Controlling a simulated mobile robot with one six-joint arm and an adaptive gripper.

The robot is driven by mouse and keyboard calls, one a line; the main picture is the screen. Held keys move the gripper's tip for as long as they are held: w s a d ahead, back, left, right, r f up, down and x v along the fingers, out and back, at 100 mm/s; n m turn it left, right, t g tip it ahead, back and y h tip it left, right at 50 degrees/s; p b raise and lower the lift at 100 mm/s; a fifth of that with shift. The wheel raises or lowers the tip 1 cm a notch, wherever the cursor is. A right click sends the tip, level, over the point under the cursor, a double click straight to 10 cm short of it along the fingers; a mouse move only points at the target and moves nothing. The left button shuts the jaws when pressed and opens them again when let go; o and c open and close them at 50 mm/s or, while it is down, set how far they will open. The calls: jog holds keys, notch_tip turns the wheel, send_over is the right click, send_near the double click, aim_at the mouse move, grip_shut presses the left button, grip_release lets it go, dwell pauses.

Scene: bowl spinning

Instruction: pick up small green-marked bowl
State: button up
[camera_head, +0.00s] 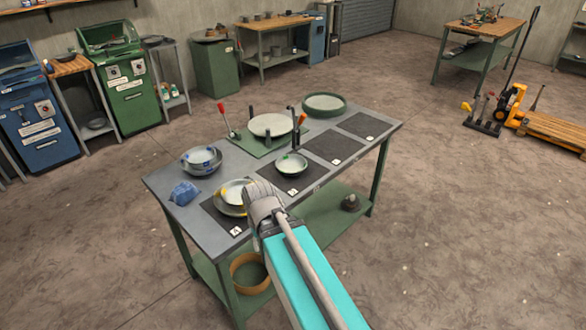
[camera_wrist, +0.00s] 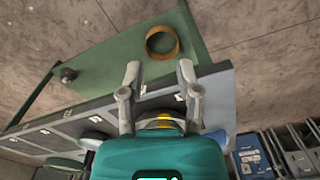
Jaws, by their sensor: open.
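The small green-marked bowl (camera_head: 291,164) is white inside with green marks and sits upright on a dark mat (camera_head: 312,181) near the middle of the table. My gripper (camera_wrist: 159,75) is open, with its two fingers apart and nothing held between them in the wrist view. In the head view my arm reaches over the table's front edge, just right of the yellow-marked bowl (camera_head: 234,190) and in front of the green-marked one. My wrist hides the fingers there. In the wrist view the yellow-marked bowl (camera_wrist: 163,122) is partly hidden behind my gripper body.
A blue-marked bowl (camera_head: 201,155) and a blue crumpled cloth (camera_head: 184,193) lie at the left. A round plate fixture (camera_head: 271,125) with upright posts and a green-rimmed tray (camera_head: 324,105) stand behind. Empty dark mats (camera_head: 364,126) lie right. A tan ring (camera_head: 250,274) is on the lower shelf.

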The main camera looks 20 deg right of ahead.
jog(key=shift+a, duration=0.2)
jog(key=w+d+f+n+t+h+b, duration=0.2)
jog(key=w+d+n+h+b, duration=0.1)
jog(key=w+d+n+b, duration=0.1)
jog(key=w+d+f+n+t+h+b, duration=0.2)
jog(key=w+d+n+b, duration=0.3)
jog(key=w, duration=0.6)
jog(key=w+d+f+n+t+h+b, duration=0.2)
jog(key=w+d+f+n+h+b, duration=0.1)
jog(key=w+d+b, duration=0.3)
jog(key=shift+w+d+f+n+t+h, duration=0.1)
jog(key=shift+w+d+n+t+h, duration=0.2)
jog(key=shift+w+d, duration=0.35)
jog(key=shift+w+d+f+n+t+h, duration=0.1)
jog(key=shift+w+d+n+h, duration=0.1)
jog(key=shift+w+d+n, duration=0.4)
jog(key=w+d+n+b, duration=0.1)
jog(key=w+d+n+t+h+b, duration=0.1)
jog(key=w+n, duration=0.1)
jog(key=w+d+n+t+b, duration=0.1)
jog(key=w+n+b, duration=0.1)
jog(key=shift+w+r, duration=0.1)
jog(key=shift+r, duration=0.2)
jog(key=shift+w+d+r+n+t+h, duration=0.2)
jog(key=shift+w+n+t+h, duration=0.1)
jog(key=shift+n+h, duration=0.1)
